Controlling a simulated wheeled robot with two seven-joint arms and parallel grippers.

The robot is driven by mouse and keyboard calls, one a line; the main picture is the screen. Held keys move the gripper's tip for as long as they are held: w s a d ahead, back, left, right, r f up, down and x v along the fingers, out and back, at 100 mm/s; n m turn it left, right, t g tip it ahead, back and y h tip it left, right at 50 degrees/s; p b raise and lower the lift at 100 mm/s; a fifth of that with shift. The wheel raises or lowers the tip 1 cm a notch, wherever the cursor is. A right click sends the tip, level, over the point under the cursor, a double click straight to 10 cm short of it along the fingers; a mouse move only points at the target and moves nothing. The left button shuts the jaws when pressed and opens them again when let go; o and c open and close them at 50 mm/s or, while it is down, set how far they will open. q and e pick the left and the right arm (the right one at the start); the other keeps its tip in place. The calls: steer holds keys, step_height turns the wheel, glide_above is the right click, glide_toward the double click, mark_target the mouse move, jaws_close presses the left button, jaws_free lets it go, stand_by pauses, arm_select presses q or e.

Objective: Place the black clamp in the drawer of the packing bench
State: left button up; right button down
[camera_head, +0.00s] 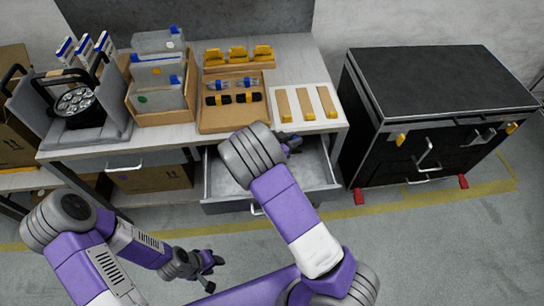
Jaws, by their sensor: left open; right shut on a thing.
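The packing bench (110,146) stands along the wall, and its right-hand drawer (222,182) is pulled open, with its grey inside partly hidden by my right arm. My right gripper (292,143) is over the back right part of this drawer, near the bench's front edge. It is shut on a small dark thing that looks like the black clamp, largely hidden by the gripper and wrist. My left gripper (212,264) is open and empty, low over the floor in front of the bench.
On the bench are a black par can in a grey case (75,103), a wooden box (163,97), a wooden tray (210,122) and a white board with wooden strips (305,103). A black flight case (440,85) stands right of the drawer. The floor in front is clear.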

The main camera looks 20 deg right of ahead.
step_height(320, 180, down, 9)
steer(key=b, duration=0.3)
steer(key=shift+f, duration=0.15)
steer(key=shift+f, duration=0.1)
steer(key=c, duration=1)
jaws_free()
steer(key=shift+f, duration=0.1)
steer(key=shift+o, duration=0.2)
steer(key=shift+a+r, duration=0.2)
steer(key=shift+r, duration=0.1)
steer(key=p+v, duration=0.2)
steer(key=v, duration=0.5)
steer(key=shift+s, duration=0.15)
